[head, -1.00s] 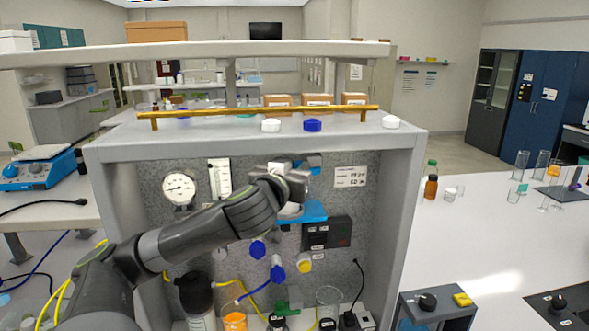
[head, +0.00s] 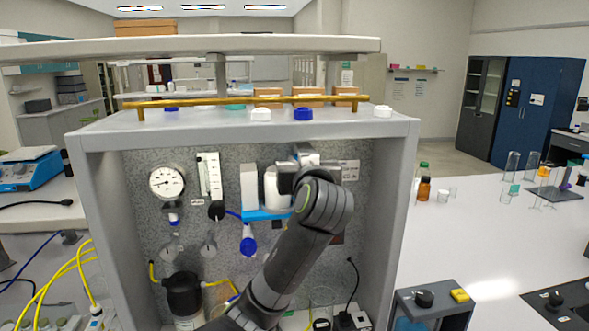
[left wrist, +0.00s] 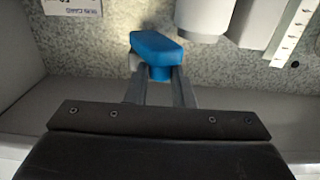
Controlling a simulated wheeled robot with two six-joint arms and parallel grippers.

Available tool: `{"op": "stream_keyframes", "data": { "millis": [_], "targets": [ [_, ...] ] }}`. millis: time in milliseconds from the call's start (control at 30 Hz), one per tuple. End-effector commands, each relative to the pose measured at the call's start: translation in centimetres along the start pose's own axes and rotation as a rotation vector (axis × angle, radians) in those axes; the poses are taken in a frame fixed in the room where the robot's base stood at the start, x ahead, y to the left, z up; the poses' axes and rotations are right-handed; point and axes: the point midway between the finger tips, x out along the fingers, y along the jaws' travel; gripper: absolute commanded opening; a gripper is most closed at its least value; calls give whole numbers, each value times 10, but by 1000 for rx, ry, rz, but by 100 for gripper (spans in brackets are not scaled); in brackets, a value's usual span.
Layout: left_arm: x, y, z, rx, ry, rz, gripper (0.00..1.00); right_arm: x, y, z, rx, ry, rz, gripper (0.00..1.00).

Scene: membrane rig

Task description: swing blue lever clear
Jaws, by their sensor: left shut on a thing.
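The blue lever (left wrist: 157,48) shows in the left wrist view as a rounded blue handle in front of the speckled panel. My left gripper (left wrist: 161,80) is shut on it, with one finger on each side of its lower part. In the head view my left gripper (head: 308,164) is at the panel, right of a white cylinder (head: 272,189), and my forearm and wrist hide most of it. Only small bits of blue show there, so the lever's angle is unclear. My right gripper is in neither current view.
A gauge (head: 167,183) and a flow meter (head: 209,177) are on the panel's left. A blue bracket (head: 262,215) lies under the white cylinder. Grey side walls and a top shelf with a brass rail (head: 200,101) enclose the panel. A dark bottle (head: 184,296) stands below.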

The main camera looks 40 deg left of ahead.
Motion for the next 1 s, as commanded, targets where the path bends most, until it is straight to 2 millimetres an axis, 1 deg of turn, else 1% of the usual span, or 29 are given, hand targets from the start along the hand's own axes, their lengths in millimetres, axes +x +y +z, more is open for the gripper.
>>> {"op": "stream_keyframes", "data": {
  "millis": [33,67,600,800,1000],
  "targets": [
    [-1,5,4,-4,-5,-29,0,6,0,0,0,0,1,43],
    [-1,7,4,-2,-6,-51,0,8,0,1,0,0,1,43],
    [-1,34,3,3,1,-519,0,51,-3,5,-1,1,1,43],
    [2,42,1,3,3,-675,0,62,-4,6,-1,1,1,43],
    [6,48,0,2,3,-793,0,68,-6,7,0,1,1,43]
  ]
}}
